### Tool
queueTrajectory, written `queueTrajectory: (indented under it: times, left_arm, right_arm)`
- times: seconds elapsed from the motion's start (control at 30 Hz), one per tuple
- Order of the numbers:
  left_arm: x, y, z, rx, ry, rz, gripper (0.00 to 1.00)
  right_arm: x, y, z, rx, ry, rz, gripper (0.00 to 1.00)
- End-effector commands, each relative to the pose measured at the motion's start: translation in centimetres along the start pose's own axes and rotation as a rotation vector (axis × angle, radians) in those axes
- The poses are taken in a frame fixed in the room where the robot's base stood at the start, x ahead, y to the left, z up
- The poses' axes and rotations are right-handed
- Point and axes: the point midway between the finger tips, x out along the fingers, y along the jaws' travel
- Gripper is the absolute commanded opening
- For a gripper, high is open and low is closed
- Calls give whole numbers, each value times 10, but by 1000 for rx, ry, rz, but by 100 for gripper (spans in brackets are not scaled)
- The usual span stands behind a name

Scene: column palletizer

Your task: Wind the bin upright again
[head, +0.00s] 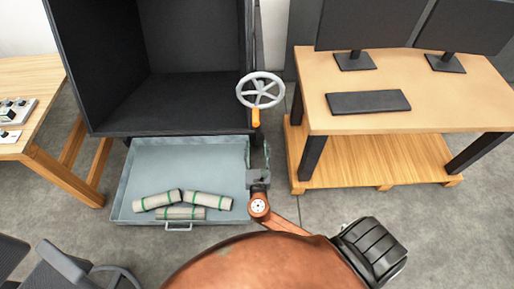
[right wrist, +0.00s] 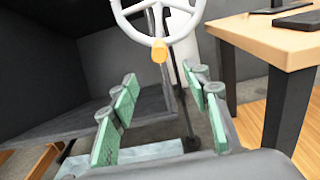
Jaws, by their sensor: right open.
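The bin (head: 195,101) is a big dark box at the upper left of the head view. It lies tipped, with its open side towards me, above the tray. A pale handwheel (head: 260,90) with an orange handle (head: 256,118) is at the bin's right side. My right gripper (head: 258,150) is just below the handle, open and empty. In the right wrist view the handle (right wrist: 159,50) shows beyond the gap between the green-padded fingers (right wrist: 165,88), apart from them. My left gripper is not in view.
A grey tray (head: 135,165) below the bin holds 3 pale rolls (head: 180,213) with green bands. A wooden desk (head: 400,115) with monitors and a keyboard stands close on the right. Another wooden table (head: 35,80) is at the left. Grey floor shows between them.

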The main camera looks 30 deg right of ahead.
Motion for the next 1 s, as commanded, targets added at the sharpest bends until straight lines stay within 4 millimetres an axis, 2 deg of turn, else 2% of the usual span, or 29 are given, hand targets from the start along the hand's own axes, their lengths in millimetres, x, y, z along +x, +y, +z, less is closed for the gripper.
queueTrajectory:
  times: [0.1, 0.23, 0.87, 1.0]
  left_arm:
    - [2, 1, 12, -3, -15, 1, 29]
    - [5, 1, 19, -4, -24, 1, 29]
    - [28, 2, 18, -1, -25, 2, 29]
    - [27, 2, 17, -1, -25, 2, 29]
  right_arm:
    - [5, 0, 3, -6, -9, 0, 44]
    - [17, 0, 2, -6, -8, -1, 44]
    - [89, 0, 0, -4, -5, -1, 44]
    - [105, 0, 2, -5, -6, -1, 44]
